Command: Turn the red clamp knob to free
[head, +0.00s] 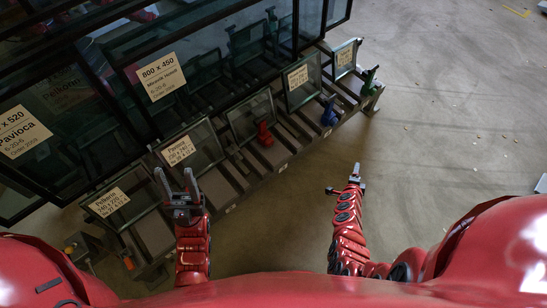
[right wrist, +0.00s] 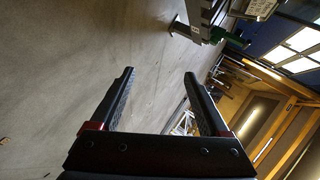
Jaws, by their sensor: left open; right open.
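The red clamp knob (head: 265,134) stands on the front of the rack, below a small framed glass pane, in the head view. My left gripper (head: 174,172) is open and empty, to the left of the red knob and nearer to me, in front of a labelled pane. My right gripper (head: 357,168) is out over the bare floor, right of the red knob and apart from the rack. In the right wrist view my right gripper (right wrist: 159,73) shows two spread fingers with nothing between them. The red knob does not show in that view.
A blue knob (head: 329,112) and a green knob (head: 370,82) stand farther right along the rack (head: 230,195). The green knob (right wrist: 235,38) also shows in the right wrist view. Large dark-framed glass panes (head: 190,60) lean behind.

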